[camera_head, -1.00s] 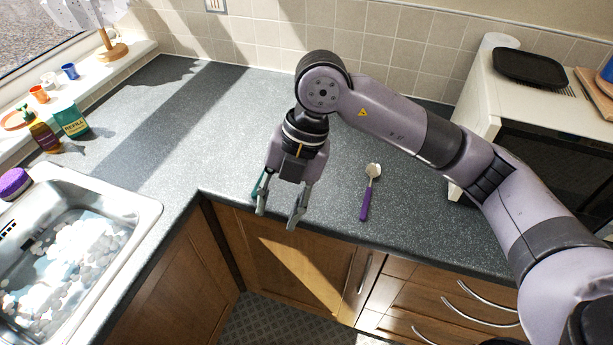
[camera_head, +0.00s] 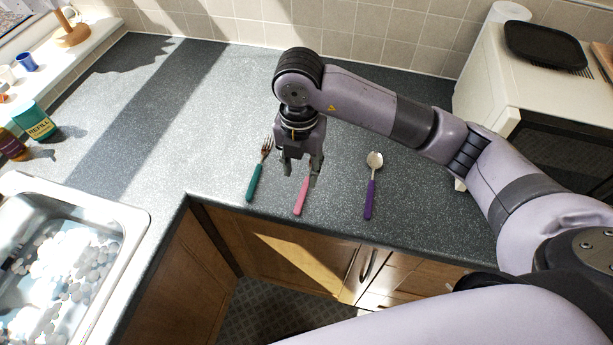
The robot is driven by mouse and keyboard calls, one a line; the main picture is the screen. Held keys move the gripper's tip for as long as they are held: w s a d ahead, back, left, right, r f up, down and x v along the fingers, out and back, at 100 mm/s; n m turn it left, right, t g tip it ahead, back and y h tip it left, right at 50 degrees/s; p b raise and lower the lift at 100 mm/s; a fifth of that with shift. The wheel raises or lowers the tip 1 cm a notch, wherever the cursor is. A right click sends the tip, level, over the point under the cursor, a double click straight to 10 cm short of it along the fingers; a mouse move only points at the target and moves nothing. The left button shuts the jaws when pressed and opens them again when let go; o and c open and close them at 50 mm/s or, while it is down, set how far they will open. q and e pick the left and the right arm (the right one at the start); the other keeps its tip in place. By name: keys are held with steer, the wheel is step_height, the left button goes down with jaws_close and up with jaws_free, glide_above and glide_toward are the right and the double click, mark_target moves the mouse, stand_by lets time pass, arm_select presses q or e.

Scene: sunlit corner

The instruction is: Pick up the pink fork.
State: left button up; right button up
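The pink fork (camera_head: 301,197) lies on the grey worktop near its front edge. Its pink handle shows in the head view, while its head is hidden under my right gripper. My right gripper (camera_head: 301,170) points down over the fork's upper part, its two fingers apart with a gap between them. The fork runs up under the gripper toward the right finger. I cannot tell how high the fingertips are above the worktop, or whether they touch the fork. My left gripper is not in view.
A teal-handled fork (camera_head: 255,182) lies close to the left, and a purple-handled spoon (camera_head: 371,190) to the right. A sink (camera_head: 128,218) is at the left, and a white microwave-like appliance (camera_head: 490,85) stands at the right. The worktop (camera_head: 215,110) behind the forks is clear.

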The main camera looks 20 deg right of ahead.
mark_target(301, 196)
step_height(301, 196, down, 3)
steer(key=shift+s+p, duration=0.1)
steer(key=shift+p, duration=0.2)
steer(key=shift+f, duration=0.2)
step_height(301, 196, down, 4)
steer(key=shift+s+a+f+p, duration=0.1)
steer(key=shift+s+f+p, duration=0.1)
steer(key=shift+p, duration=1.05)
steer(key=shift+f, duration=0.3)
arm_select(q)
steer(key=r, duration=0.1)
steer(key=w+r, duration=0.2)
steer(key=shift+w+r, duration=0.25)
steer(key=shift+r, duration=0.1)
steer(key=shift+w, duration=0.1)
arm_select(e)
steer(key=shift+w, duration=0.1)
steer(key=shift+c, duration=0.2)
steer(key=shift+c, duration=1.3)
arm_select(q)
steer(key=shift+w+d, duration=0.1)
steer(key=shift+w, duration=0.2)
arm_select(e)
jaws_close()
